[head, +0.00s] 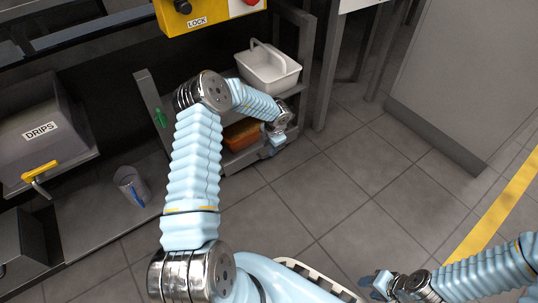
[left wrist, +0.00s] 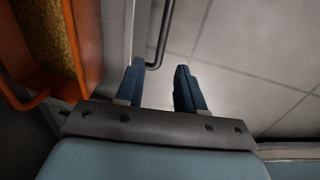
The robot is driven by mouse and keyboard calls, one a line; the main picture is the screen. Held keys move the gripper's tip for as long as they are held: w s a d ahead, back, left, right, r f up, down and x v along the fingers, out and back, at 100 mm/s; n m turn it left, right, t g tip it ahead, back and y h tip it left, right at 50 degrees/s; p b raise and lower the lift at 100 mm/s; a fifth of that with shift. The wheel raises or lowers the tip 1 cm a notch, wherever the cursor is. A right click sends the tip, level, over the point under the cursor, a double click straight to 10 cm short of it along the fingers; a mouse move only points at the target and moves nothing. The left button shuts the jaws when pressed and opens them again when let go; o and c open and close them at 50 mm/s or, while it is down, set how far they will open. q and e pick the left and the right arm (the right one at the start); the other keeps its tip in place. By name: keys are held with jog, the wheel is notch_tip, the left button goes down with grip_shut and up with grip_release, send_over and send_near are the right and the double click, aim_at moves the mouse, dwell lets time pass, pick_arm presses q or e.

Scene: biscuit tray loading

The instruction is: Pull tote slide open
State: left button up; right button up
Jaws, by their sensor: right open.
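The orange tote (head: 240,135) sits on the low grey slide (head: 252,158) inside the shelf frame. In the left wrist view, the tote (left wrist: 90,62) is at the left with brown, grainy contents. A dark bar handle (left wrist: 165,40) runs along the slide's pale front edge (left wrist: 140,30). My left gripper (head: 278,148) is in front of the slide at its right. In the wrist view, its blue fingers (left wrist: 160,84) are open, with the handle's bent end just beyond the gap; I cannot tell if they touch. My right gripper (head: 376,284) is open over the floor, far from the slide.
A white caddy (head: 268,72) stands on the shelf above the tote. A yellow LOCK panel (head: 190,12), a DRIPS bin (head: 45,125) and a clear cup (head: 126,183) are at the left. Tiled floor (head: 320,190) in front of the slide is clear.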

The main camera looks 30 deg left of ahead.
pick_arm(q)
jog(key=f, duration=0.3)
jog(key=f+b, duration=0.1)
jog(key=shift+w+a+f, duration=0.15)
jog(key=shift+a+f, duration=0.2)
jog(key=shift+a, duration=0.05)
jog(key=shift+c, duration=0.5)
grip_shut()
